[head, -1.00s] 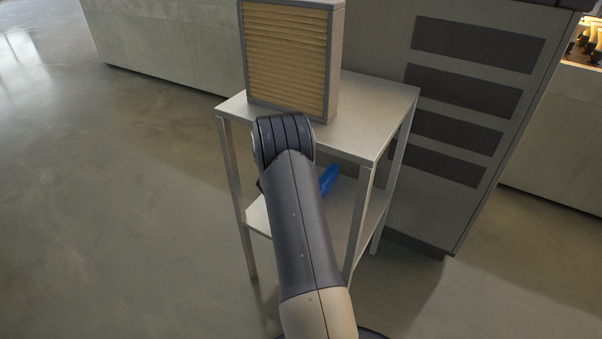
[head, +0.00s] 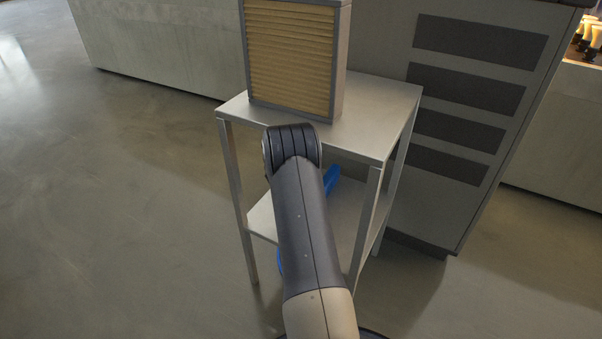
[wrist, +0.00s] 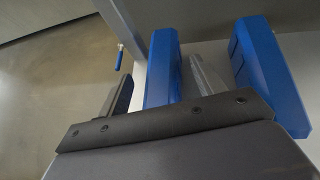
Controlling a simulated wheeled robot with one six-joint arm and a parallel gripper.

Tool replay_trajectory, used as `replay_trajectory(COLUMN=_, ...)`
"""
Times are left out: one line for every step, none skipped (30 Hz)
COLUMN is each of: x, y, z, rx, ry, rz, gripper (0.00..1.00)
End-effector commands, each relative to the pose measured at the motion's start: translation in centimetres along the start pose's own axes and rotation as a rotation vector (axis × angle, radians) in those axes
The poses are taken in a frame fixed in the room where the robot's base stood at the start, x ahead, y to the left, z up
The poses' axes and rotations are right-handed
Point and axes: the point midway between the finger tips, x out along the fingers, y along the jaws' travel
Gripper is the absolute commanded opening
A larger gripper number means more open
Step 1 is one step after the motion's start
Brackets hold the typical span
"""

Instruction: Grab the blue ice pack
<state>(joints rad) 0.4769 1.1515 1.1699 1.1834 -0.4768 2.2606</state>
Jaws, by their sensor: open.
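In the wrist view, my gripper (wrist: 160,68) is open, one finger on each side of a blue block (wrist: 163,62). The block stands between the fingers with a gap beside the right finger; whether the left finger touches it is unclear. A second, wider blue block (wrist: 266,75) with a recessed face lies right of the right finger. I cannot tell for certain which block is the ice pack. In the head view, a blue piece (head: 331,180) shows on the lower shelf, partly behind my arm. My gripper is hidden there.
The metal stand's top (head: 372,110) holds a pleated filter (head: 290,55). Its lower shelf (head: 262,217) and legs surround the reach space. A grey cabinet (head: 455,120) stands close behind. A small blue-handled item (wrist: 120,60) appears left of the shelf. Open floor lies left.

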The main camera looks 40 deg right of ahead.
Motion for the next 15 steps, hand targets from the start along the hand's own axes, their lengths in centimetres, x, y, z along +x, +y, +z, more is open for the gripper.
replay_trajectory(x=-0.02, y=0.01, z=0.0, rx=0.0, ry=0.0, rz=0.0, gripper=0.63)
replay_trajectory(x=-0.02, y=0.01, z=0.0, rx=0.0, ry=0.0, rz=0.0, gripper=0.6)
replay_trajectory(x=-0.02, y=0.01, z=0.0, rx=0.0, ry=0.0, rz=0.0, gripper=0.57)
replay_trajectory(x=-0.03, y=0.01, z=0.0, rx=0.0, ry=0.0, rz=0.0, gripper=0.55)
replay_trajectory(x=-0.03, y=0.01, z=0.0, rx=0.0, ry=0.0, rz=0.0, gripper=0.52)
replay_trajectory(x=-0.03, y=0.02, z=-0.01, rx=0.0, ry=0.0, rz=0.0, gripper=0.49)
replay_trajectory(x=-0.03, y=0.02, z=-0.01, rx=0.0, ry=0.0, rz=0.0, gripper=0.46)
replay_trajectory(x=-0.03, y=0.02, z=-0.01, rx=0.0, ry=0.0, rz=0.0, gripper=0.44)
replay_trajectory(x=-0.03, y=0.02, z=-0.01, rx=0.0, ry=0.0, rz=0.0, gripper=0.41)
replay_trajectory(x=-0.04, y=0.02, z=-0.01, rx=0.0, ry=0.0, rz=0.0, gripper=0.38)
replay_trajectory(x=-0.04, y=0.02, z=-0.01, rx=0.0, ry=0.0, rz=0.0, gripper=0.36)
replay_trajectory(x=-0.04, y=0.02, z=-0.02, rx=0.0, ry=0.0, rz=0.0, gripper=0.32)
replay_trajectory(x=-0.04, y=0.02, z=-0.02, rx=0.0, ry=0.0, rz=0.0, gripper=0.3)
replay_trajectory(x=-0.03, y=0.02, z=-0.02, rx=0.0, ry=0.0, rz=0.0, gripper=0.28)
replay_trajectory(x=-0.03, y=0.01, z=-0.03, rx=0.0, ry=0.0, rz=0.0, gripper=0.24)
